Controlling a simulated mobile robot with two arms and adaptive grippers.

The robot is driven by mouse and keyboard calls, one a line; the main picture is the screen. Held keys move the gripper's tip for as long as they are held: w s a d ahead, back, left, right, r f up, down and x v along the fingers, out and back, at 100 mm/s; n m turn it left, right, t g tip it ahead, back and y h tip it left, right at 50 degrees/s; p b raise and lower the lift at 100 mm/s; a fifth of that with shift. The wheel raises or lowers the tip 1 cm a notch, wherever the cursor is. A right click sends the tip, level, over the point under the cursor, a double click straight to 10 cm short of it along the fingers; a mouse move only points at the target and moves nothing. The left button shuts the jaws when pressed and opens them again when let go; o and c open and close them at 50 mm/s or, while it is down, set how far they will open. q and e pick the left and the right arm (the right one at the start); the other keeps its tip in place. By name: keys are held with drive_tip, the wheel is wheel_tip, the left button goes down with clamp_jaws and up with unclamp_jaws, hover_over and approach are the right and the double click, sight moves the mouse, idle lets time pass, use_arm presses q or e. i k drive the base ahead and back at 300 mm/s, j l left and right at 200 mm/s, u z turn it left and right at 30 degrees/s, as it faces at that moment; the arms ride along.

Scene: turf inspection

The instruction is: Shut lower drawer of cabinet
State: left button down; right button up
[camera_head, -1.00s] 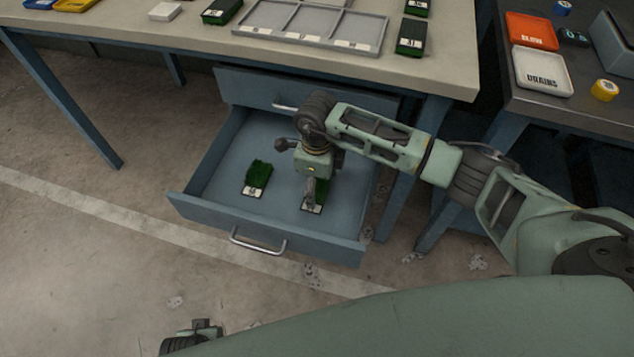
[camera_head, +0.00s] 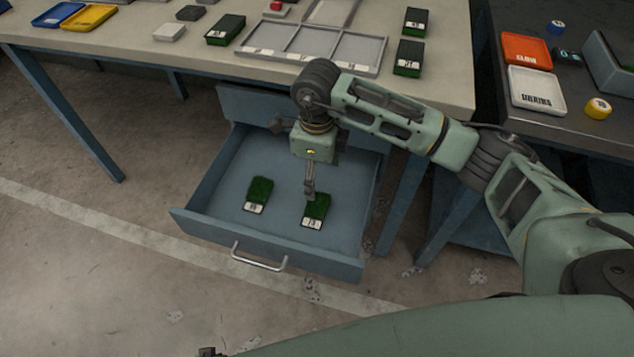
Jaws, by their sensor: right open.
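The lower drawer (camera_head: 225,233) of the blue cabinet under the bench is pulled well out, with a metal bar handle (camera_head: 259,262) on its front. Inside lie two green turf samples with white labels, a left one (camera_head: 259,188) and a right one (camera_head: 318,207). My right gripper (camera_head: 309,192) is open over the drawer, its fingers close above the right sample. I cannot tell whether they touch it. The upper drawer (camera_head: 235,100) is shut above, partly hidden by my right arm. Only a dark tip of what seems my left gripper (camera_head: 208,352) shows at the bottom edge.
The bench (camera_head: 130,40) above holds a grey divided tray (camera_head: 378,71), several turf samples and coloured trays. A dark side table (camera_head: 580,125) stands at right with orange and white trays. The floor before the drawer is clear except for small scraps.

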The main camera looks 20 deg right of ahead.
sight(214, 213)
drive_tip(key=k+j, duration=0.2)
drive_tip(key=k, duration=0.25)
drive_tip(key=k+j, duration=0.2)
drive_tip(key=k, duration=0.3)
